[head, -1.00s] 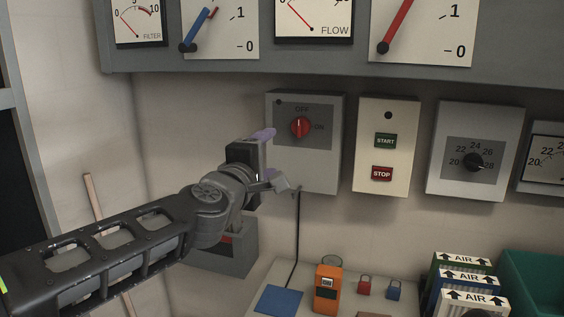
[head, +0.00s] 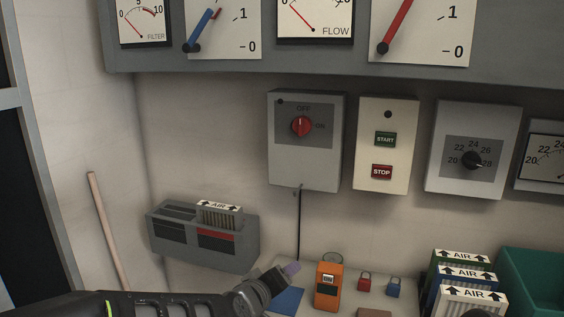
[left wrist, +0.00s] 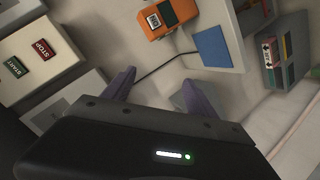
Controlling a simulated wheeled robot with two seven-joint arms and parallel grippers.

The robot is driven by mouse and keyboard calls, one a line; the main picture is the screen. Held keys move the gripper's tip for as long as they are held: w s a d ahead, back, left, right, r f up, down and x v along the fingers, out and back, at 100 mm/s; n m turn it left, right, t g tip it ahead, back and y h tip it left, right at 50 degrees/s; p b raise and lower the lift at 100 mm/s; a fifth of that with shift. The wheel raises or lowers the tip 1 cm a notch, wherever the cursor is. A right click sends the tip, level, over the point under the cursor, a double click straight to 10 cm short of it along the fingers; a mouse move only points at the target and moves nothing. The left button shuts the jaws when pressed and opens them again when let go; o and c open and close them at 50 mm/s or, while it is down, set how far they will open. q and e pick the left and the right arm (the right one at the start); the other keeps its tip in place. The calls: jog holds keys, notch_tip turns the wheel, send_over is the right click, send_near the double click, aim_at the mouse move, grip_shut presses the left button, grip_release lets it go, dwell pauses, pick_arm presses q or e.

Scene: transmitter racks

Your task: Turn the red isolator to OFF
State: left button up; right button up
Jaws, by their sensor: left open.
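The red isolator knob (head: 301,126) is on a grey wall box (head: 318,170), with OFF marked above it and ON to its right. Its grip looks about upright, towards OFF, though it is small in the picture. My left gripper (head: 290,270) is low in the head view, below and apart from the box, over the bench by the blue mat. In the left wrist view its two purple fingers (left wrist: 158,92) are spread with nothing between them. The knob does not show in that view. My right gripper is not in view.
A cream START/STOP panel (head: 386,150) and a dial box (head: 475,150) are right of the isolator. An orange meter (head: 327,287), blue mat (head: 286,301), small padlocks and AIR filters (head: 466,277) are on the bench. A filter housing (head: 205,245) hangs at left.

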pick_arm(q)
jog(key=s+a+f+m+g, duration=0.15)
jog(key=s+f, duration=0.25)
jog(key=f, duration=0.5)
jog(key=s+a+f+m+g, duration=0.1)
jog(key=s+f+g, duration=0.1)
jog(key=s+f, duration=0.5)
jog(key=s+a+f+m+g, duration=0.1)
jog(key=s+f+g, duration=0.1)
jog(key=f, duration=0.8)
jog(key=s+a+f+g, duration=0.1)
jog(key=s+f+g, duration=0.2)
jog(key=s+f, duration=0.4)
jog(key=s+a+f+g+y, duration=0.1)
jog(key=s+a+f+g, duration=0.1)
jog(key=s+f, duration=0.6)
jog(key=s+g, duration=0.1)
jog(key=s, duration=0.5)
jog(key=shift+s+a, duration=0.2)
jog(key=shift+s, duration=0.2)
